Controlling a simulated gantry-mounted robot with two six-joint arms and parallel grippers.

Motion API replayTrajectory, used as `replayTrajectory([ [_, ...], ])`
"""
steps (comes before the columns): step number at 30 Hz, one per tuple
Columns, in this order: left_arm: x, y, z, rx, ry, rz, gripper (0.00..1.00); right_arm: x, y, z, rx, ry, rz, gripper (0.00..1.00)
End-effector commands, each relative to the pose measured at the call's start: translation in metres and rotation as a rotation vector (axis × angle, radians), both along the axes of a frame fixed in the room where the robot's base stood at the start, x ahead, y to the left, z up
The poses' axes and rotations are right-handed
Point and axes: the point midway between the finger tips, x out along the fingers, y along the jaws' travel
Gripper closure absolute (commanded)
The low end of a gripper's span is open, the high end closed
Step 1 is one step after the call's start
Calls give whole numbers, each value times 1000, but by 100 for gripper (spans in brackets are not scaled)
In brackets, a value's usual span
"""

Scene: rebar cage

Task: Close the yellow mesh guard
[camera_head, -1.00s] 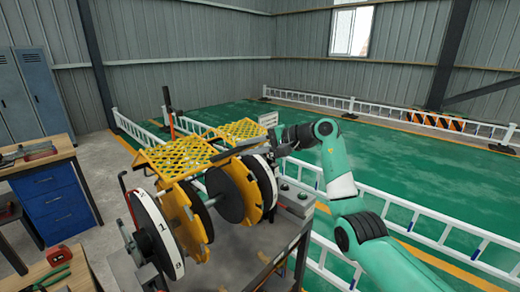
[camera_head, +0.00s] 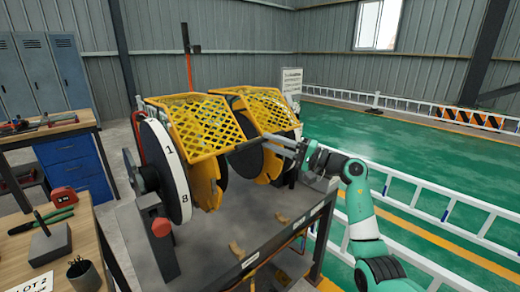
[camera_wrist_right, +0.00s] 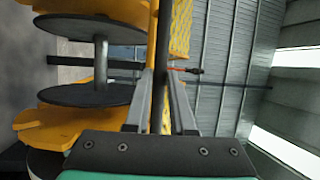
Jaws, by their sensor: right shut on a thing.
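The yellow mesh guard (camera_head: 212,122) sits over the machine's discs as two perforated panels. Its front sides slope down toward me, and a dark grey bar (camera_head: 246,143) runs between the panels at their lower front edge. My right gripper (camera_head: 270,141) reaches in from the right and is shut on this bar. In the right wrist view the bar (camera_wrist_right: 163,40) passes between the fingers (camera_wrist_right: 163,85), with yellow mesh (camera_wrist_right: 180,30) just beyond. My left gripper is not in view.
A white numbered disc (camera_head: 166,165) and yellow toothed plates (camera_head: 207,185) stand under the guard on a grey metal table (camera_head: 215,240). A wooden bench (camera_head: 85,255) with pliers and a tape measure is at the left. White railings (camera_head: 420,190) stand at the right.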

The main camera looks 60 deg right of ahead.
Motion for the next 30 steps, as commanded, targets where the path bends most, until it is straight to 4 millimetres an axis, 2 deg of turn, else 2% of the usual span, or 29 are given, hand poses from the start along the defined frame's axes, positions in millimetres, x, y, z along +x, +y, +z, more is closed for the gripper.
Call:
replayTrajectory([
  [1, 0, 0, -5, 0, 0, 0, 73, -1, -2, -6, -2, -1, -4, 100],
  [14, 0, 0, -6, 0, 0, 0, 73, -3, -5, -11, 2, 2, -10, 100],
  [15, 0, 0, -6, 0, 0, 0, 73, -3, -6, -12, 2, 3, -10, 74],
  [19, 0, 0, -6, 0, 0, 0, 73, -3, -5, -11, 2, 2, -10, 51],
  [20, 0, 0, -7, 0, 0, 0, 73, -3, -5, -11, 1, 1, -10, 48],
  [27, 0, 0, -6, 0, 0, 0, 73, -4, -5, -8, -1, -5, -9, 48],
  [30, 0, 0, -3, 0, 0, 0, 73, -11, -6, -8, -2, -6, -10, 48],
])
